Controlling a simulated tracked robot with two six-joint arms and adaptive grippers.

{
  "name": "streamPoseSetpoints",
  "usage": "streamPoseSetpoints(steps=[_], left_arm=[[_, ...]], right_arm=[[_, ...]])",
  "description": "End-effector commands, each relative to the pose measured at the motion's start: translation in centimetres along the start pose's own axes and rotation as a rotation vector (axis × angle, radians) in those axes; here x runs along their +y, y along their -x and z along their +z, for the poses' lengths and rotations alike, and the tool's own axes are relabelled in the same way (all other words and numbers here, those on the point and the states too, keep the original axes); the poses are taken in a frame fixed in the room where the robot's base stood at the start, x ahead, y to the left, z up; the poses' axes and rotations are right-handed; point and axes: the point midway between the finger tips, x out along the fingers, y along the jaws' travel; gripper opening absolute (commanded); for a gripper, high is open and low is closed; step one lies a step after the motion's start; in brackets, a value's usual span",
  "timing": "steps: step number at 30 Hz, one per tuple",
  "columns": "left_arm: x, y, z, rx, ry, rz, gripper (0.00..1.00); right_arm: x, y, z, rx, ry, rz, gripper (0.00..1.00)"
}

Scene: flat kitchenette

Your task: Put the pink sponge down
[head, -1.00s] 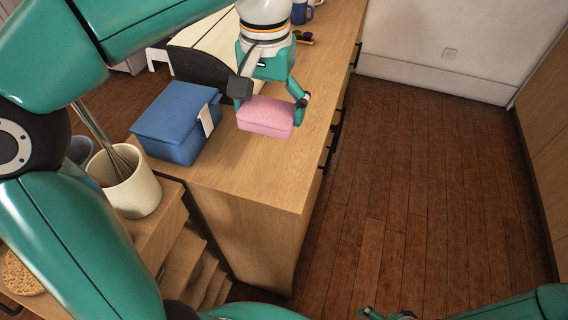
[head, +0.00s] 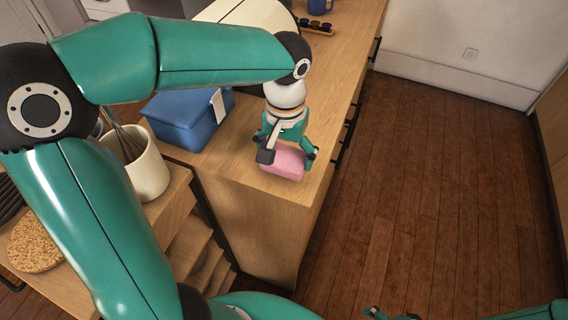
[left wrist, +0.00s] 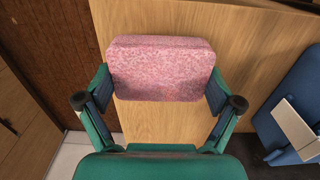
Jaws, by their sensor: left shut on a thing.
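The pink sponge (head: 283,161) is between the fingers of my left gripper (head: 287,157), over the near end of the wooden counter (head: 240,160). The left gripper is shut on it. In the left wrist view the sponge (left wrist: 160,68) sits between the two fingertips (left wrist: 160,90), with the wooden counter surface behind it. I cannot tell whether the sponge touches the counter. My right gripper (head: 390,314) shows only in part at the bottom edge of the head view, and its fingers are too cut off to read.
A blue box (head: 188,118) with a white tag stands on the counter left of the gripper, and also shows in the left wrist view (left wrist: 296,105). A cream crock (head: 147,172) with a whisk stands at the left. The counter's right edge drops to the floor (head: 400,200).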

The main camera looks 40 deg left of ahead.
Motion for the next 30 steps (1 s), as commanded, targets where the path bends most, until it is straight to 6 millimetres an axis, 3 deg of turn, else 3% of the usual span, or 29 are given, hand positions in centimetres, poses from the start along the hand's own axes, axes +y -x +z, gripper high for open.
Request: streamPoseSetpoints(steps=[7, 19, 20, 21, 30], left_arm=[[-0.1, -3.4, 0.1, -0.004, 0.000, -0.002, 0.54], [0.0, -4.1, 0.1, -0.001, 0.000, -0.001, 0.54], [0.0, -4.0, 0.0, -0.001, 0.000, -0.001, 0.95], [0.0, -4.0, 0.0, -0.001, 0.000, -0.001, 1.00], [0.0, -3.9, 0.1, -0.001, 0.000, -0.001, 1.00]], right_arm=[[0.1, -0.3, 0.0, 0.000, 0.000, 0.000, 1.00], [0.2, -0.5, 0.0, 0.000, 0.000, 0.000, 1.00], [0.2, -0.5, 0.0, 0.000, 0.000, 0.000, 1.00], [0.1, -0.4, 0.0, 0.000, 0.000, 0.000, 1.00], [0.1, -0.4, 0.0, 0.000, 0.000, 0.000, 1.00]])
